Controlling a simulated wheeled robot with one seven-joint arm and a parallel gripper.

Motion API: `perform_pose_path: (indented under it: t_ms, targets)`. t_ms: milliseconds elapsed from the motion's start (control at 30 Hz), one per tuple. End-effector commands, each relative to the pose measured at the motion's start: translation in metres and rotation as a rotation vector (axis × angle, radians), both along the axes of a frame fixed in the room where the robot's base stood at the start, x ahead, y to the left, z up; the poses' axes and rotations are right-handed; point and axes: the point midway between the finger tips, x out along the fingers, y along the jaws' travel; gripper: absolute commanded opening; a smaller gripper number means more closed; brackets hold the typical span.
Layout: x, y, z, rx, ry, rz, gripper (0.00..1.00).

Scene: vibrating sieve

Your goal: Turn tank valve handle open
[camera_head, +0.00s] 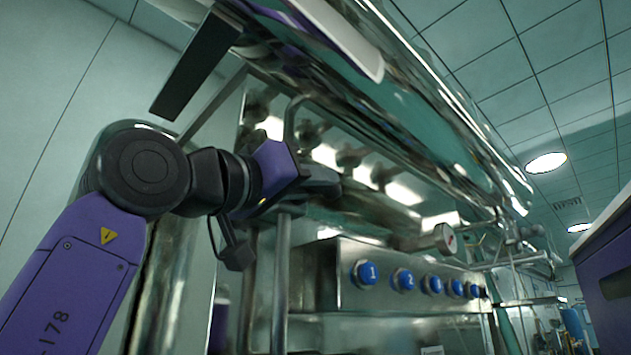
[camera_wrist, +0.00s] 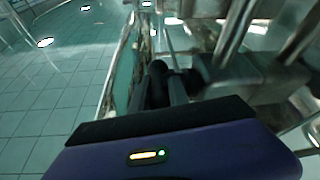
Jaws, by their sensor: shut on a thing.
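My gripper (camera_head: 322,183) is at the middle left of the head view, at the steel pipework under the big shiny tank (camera_head: 440,110). Its dark fingers are closed in front of the purple wrist. In the wrist view my gripper (camera_wrist: 170,88) points away from the camera, with its fingers on either side of a dark, rounded handle end (camera_wrist: 160,68), which I take for the tank valve handle. The grip hides most of the handle, and I cannot tell how far it is turned.
A steel control box (camera_head: 345,295) with several numbered blue knobs sits below and right of my gripper. Vertical pipes (camera_head: 281,280) stand close beneath my gripper. A purple cabinet (camera_head: 608,270) is at far right.

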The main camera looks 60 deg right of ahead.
Motion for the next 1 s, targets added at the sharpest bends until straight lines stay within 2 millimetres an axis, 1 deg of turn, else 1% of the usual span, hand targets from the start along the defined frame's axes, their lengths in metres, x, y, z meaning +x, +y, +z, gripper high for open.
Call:
perform_pose_path:
  t_ms: [167,700,1000]
  targets:
    - [0.0000,0.0002,0.0018,0.077,-0.022,0.001,0.00]
    - [-0.0005,-0.0006,0.0019,0.458,-0.131,0.000,0.00]
    - [-0.0004,-0.0009,0.0008,0.580,-0.167,-0.001,0.00]
